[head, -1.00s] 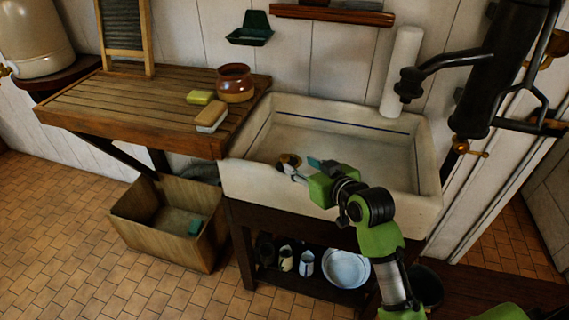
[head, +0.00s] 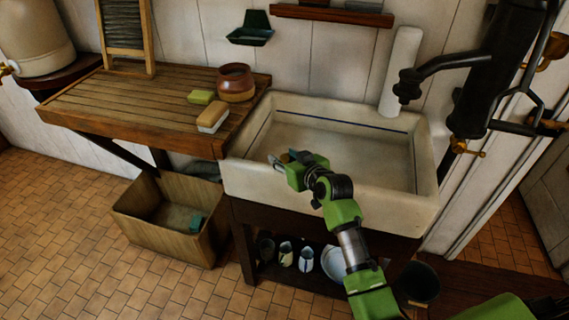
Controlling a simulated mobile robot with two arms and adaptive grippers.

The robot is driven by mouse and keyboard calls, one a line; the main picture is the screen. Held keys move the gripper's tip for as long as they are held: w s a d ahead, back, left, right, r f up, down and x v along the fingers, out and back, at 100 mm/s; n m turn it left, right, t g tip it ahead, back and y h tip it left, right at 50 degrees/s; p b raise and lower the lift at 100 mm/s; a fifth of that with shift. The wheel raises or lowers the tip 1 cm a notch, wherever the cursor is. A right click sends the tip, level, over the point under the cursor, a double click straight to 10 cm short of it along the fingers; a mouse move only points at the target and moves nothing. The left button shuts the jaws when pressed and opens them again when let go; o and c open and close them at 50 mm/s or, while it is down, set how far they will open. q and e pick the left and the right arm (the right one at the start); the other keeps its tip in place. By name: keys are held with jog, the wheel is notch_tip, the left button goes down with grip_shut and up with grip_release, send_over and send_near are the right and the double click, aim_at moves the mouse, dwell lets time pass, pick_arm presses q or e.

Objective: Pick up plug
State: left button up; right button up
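A small brown, round thing (head: 289,157), which may be the plug, shows at the front left rim of the white sink (head: 395,208). It is mostly hidden by my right gripper (head: 279,161), whose fingers are at and beside it. The picture is too small to tell whether the fingers touch it or are closed on it. My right arm reaches in from the lower right across the sink's front. My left gripper is not in view.
A slatted wooden board (head: 140,98) left of the sink bears a brown pot (head: 235,84), a brush (head: 212,117) and a yellow-green soap (head: 200,97). A black pump (head: 480,75) stands right. A wooden box (head: 165,235) and several jugs are below. The sink basin looks clear.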

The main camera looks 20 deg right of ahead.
grip_shut()
